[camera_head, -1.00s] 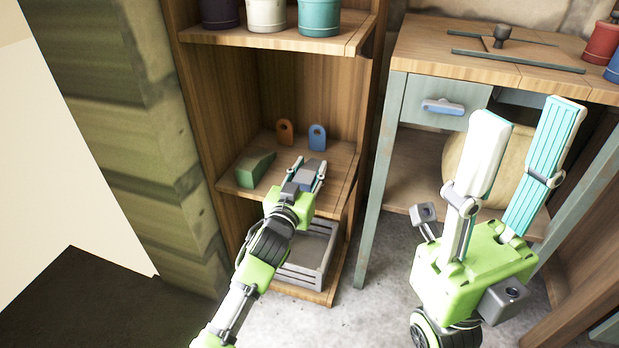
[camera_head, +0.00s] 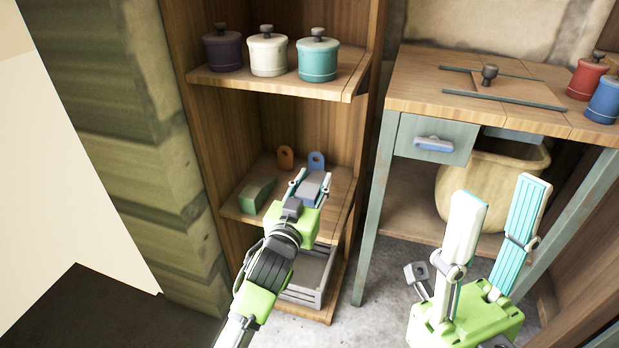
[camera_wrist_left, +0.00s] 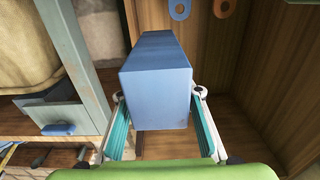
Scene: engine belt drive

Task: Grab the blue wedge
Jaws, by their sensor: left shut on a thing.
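The blue wedge (camera_head: 314,182) is at the right side of the middle shelf (camera_head: 240,212). In the left wrist view the blue wedge (camera_wrist_left: 155,85) fills the space between the two teal-padded fingers. My left gripper (camera_head: 308,190) is shut on it; it also shows in the left wrist view (camera_wrist_left: 160,112). The gripper body hides the wedge's near end in the head view, and I cannot tell whether the wedge touches the shelf. My right gripper (camera_head: 496,205) is open and empty, in front of the workbench, well away from the wedge.
A green wedge (camera_head: 256,194) lies left on the same shelf; an orange tag (camera_head: 285,158) and a blue tag (camera_head: 316,160) stand behind. Lidded pots (camera_head: 267,54) line the shelf above. A grey crate (camera_head: 305,280) sits below. The workbench (camera_head: 440,70) stands right.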

